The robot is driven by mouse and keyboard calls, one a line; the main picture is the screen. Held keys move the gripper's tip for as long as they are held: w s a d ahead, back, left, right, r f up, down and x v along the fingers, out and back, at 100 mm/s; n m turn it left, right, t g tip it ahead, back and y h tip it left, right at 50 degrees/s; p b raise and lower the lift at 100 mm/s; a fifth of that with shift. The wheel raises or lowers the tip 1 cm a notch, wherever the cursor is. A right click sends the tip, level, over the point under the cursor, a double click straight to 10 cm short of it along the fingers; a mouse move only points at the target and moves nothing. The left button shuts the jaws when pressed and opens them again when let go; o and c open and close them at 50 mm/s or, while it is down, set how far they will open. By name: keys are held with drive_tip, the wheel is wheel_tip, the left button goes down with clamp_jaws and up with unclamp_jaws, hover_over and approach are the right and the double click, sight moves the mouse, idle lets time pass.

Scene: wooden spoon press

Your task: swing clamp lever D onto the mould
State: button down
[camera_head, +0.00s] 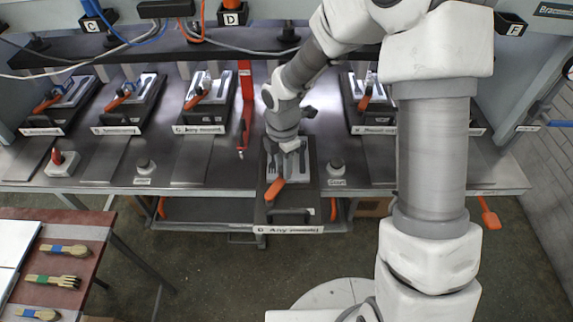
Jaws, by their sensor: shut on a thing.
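Mould D (307,165) is a grey block with dark cutlery-shaped hollows on a black tray, pulled out toward me under the press. Clamp lever D (274,190) shows its orange handle over the front left part of the mould, slanting down to the left. My gripper (290,164) is over the mould, just behind the orange handle. It is shut on the lever, though its fingers are small and the contact is partly hidden. The lever's pivot is hidden under my gripper.
More moulds with orange-handled levers stand left (199,92) and right (368,92). A red upright bar (244,105) stands close left of my gripper. A side table (75,255) holds several wooden utensils.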

sight(282, 168)
drive_tip(key=shift+w+a, duration=0.15)
idle(0.4)
drive_tip(key=c, duration=0.6)
unclamp_jaws()
drive_tip(key=shift+c, duration=0.2)
wheel_tip(282, 168, up, 18)
drive_tip(key=p, duration=0.1)
drive_tip(key=shift+f+p, duration=0.25)
drive_tip(key=shift+p, duration=0.1)
drive_tip(key=s+d+r+m+t, duration=0.2)
drive_tip(key=s+d+r+m, duration=0.3)
drive_tip(key=s+m, duration=0.4)
drive_tip(key=s+d+r+m+t, duration=0.3)
drive_tip(key=s+d+r+m, duration=0.2)
drive_tip(key=m, duration=1)
drive_tip(key=s+d, duration=0.3)
drive_tip(key=s, duration=0.1)
drive_tip(key=shift+s+d+m+t, duration=0.25)
drive_tip(key=shift+d+m+t, duration=0.05)
